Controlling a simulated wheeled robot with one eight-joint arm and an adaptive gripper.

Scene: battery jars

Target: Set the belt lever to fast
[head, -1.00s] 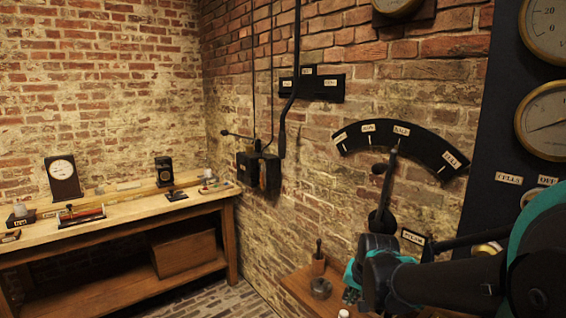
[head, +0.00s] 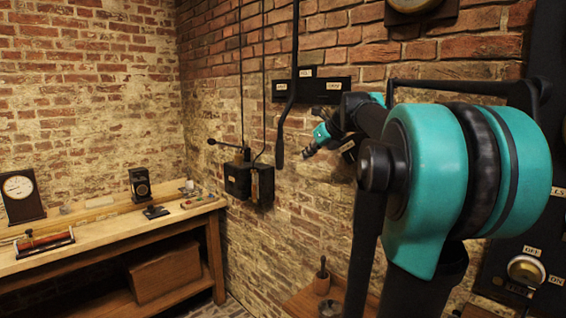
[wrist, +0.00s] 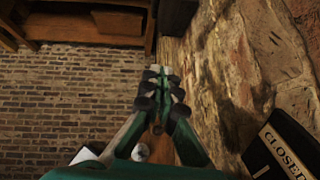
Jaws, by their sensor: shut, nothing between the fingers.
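The belt lever (head: 281,130) is a long black rod that hangs down the brick wall, with a thicker lower end. It crosses the left part of a black plate (head: 318,84) with several small white labels, too small to read surely. My gripper (head: 307,153) is just right of the lever's lower end in the head view, with a narrow gap in the picture; depth is hard to tell. In the wrist view its teal and black fingers (wrist: 157,74) meet at the tips with nothing between them. I cannot make out the lever in the wrist view.
Black switch boxes (head: 237,178) with a side handle are on the wall left of the lever. A wooden workbench (head: 120,226) stands at the left. A small shelf (head: 301,302) is below. A "CLOSED" label (wrist: 282,152) is near my gripper in the wrist view. My arm covers much of the right side.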

